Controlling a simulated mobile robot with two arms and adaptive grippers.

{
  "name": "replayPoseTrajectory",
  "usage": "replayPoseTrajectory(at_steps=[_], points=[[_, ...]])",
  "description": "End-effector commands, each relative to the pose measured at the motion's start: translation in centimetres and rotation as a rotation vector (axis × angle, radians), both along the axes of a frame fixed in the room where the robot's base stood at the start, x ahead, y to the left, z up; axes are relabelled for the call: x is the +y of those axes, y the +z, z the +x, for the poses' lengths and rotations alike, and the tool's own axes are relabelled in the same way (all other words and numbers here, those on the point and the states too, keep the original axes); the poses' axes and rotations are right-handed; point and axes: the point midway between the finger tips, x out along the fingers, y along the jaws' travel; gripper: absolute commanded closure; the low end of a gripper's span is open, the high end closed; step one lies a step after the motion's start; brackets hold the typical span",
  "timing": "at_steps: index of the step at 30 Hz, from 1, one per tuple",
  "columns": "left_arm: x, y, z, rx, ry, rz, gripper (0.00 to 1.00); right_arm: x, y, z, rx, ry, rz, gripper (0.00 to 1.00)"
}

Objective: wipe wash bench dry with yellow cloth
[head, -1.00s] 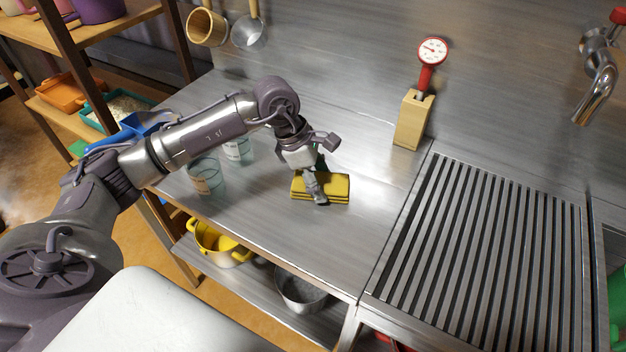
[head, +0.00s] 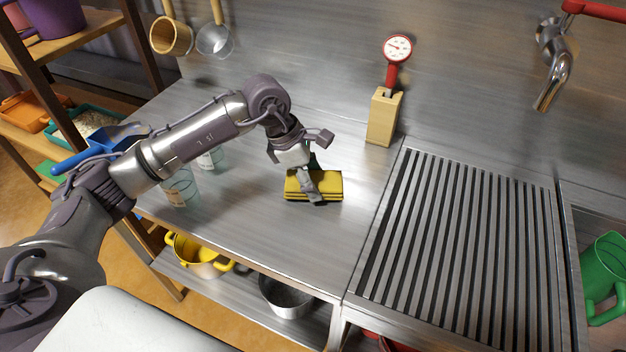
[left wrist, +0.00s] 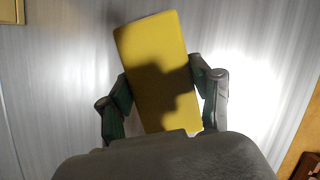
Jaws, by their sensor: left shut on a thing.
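The yellow cloth (head: 328,183) is folded into a thick pad on the steel wash bench (head: 250,230), left of the slatted drainer. My left gripper (head: 314,186) points down over the cloth and is shut on it. In the left wrist view the cloth (left wrist: 152,55) lies between the two fingers (left wrist: 163,98), and its far end extends past them. I cannot tell whether the cloth presses on the bench or is just above it. My right gripper is not in view.
Two glass jars (head: 180,187) (head: 210,158) stand behind my left forearm. A red dial thermometer (head: 397,50) sits in a wooden block (head: 383,116) at the back. The slatted drainer (head: 460,250) and a tap (head: 553,75) are right. A green jug (head: 605,275) stands far right.

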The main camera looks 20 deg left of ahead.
Motion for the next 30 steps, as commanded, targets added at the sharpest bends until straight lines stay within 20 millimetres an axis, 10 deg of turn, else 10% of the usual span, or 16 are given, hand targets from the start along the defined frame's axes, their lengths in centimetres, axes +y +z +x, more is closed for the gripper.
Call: replayPoseTrajectory(at_steps=[15, 30], points=[[0.0, 6.6, 0.0, -0.002, 0.001, -0.001, 0.64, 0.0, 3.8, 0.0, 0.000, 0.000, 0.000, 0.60], [0.0, 6.8, 0.0, 0.000, 0.000, -0.001, 0.64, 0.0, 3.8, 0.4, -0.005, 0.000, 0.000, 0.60]])
